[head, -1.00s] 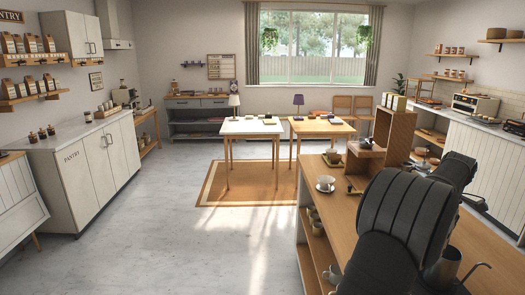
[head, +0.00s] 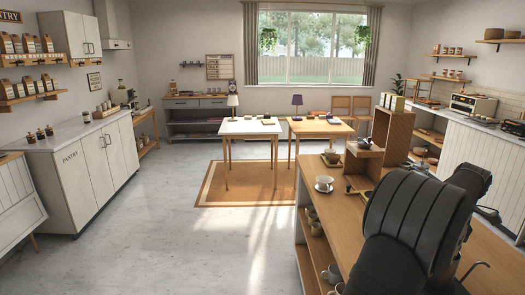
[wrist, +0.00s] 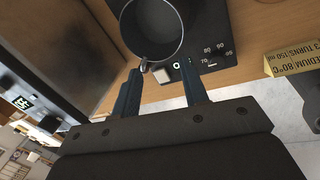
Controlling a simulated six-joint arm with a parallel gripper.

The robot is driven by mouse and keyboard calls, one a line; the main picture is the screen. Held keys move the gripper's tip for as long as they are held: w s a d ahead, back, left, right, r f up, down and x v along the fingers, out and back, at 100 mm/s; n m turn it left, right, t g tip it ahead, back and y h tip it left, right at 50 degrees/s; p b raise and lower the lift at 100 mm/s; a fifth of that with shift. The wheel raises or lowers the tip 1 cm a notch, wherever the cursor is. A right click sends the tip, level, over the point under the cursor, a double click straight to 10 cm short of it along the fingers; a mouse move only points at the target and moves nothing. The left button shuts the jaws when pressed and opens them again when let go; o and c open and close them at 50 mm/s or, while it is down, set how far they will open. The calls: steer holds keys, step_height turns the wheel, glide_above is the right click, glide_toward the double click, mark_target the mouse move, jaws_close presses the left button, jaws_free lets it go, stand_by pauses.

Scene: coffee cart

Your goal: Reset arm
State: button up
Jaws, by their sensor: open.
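My arm shows as dark links at the right of the head view, over the wooden counter (head: 345,220); my gripper's fingers are not in that view. In the wrist view my gripper (wrist: 162,78) is open, its two dark fingers apart with nothing held between them. A dark round vessel (wrist: 152,30) sits on a black device (wrist: 205,35) with small white digits and a dial, just beyond the fingertips. Whether a finger touches the vessel I cannot tell.
A white cup on a saucer (head: 324,185) stands on the counter near a wooden box shelf (head: 365,150). In the wrist view a yellow printed card (wrist: 292,60) lies right and a large dark panel (wrist: 60,60) stands left. The floor to the left is open.

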steer(key=s+d+m+g+h, duration=0.1)
steer(key=s+d+m, duration=0.2)
steer(key=s+m, duration=0.4)
steer(key=s+d+m+g, duration=0.2)
steer(key=s+d+m, duration=0.2)
steer(key=s+m, duration=0.4)
steer(key=shift+s+d+m+h, duration=0.15)
steer(key=shift+m+h, duration=0.25)
steer(key=shift+m, duration=2.1)
